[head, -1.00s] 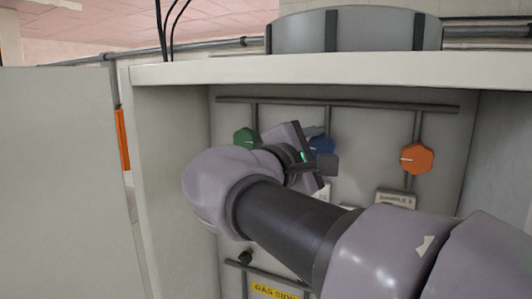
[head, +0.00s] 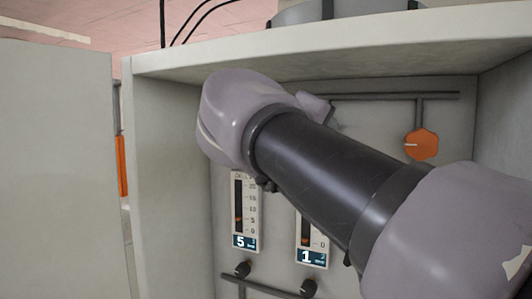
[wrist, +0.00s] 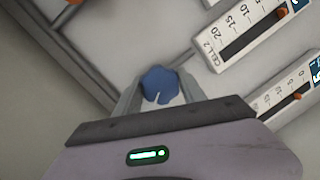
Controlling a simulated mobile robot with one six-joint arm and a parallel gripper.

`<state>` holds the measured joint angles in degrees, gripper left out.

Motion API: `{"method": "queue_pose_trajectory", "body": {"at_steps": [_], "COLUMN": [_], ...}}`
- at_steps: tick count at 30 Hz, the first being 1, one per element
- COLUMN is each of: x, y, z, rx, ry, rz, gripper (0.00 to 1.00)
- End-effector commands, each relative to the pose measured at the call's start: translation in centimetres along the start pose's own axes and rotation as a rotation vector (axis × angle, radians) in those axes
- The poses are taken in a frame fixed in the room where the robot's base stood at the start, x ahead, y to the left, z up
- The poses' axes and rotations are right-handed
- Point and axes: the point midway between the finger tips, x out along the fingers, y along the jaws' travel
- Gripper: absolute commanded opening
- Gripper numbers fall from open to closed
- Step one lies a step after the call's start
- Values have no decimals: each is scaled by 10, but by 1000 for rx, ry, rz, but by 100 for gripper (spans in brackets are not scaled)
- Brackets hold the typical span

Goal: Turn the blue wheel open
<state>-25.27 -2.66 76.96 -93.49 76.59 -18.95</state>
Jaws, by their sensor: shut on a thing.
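The blue wheel (wrist: 160,85) is a lobed knob with a white mark, seen in the wrist view. My gripper (wrist: 160,92) has one finger on each side of it and is shut on it. The white mark points down in the picture, towards the gripper body. In the head view the wheel and the fingers are hidden behind my arm.
An orange wheel (head: 421,145) is on the cabinet's back panel at right. Two gauges, a left one (head: 244,210) reading 5 and a right one (head: 312,242) reading 1, are below my arm. Cabinet walls and a top shelf (head: 330,55) enclose the space.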

Motion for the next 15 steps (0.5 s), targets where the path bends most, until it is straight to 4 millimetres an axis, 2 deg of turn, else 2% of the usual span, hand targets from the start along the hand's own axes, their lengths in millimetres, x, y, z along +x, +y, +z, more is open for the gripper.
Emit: {"method": "queue_pose_trajectory", "body": {"at_steps": [1,15], "x": [1,1], "y": [-5,-4], "z": [2,2], "rx": [42,481], "ry": [2,47], "rz": [-9,-76], "gripper": [7,7]}}
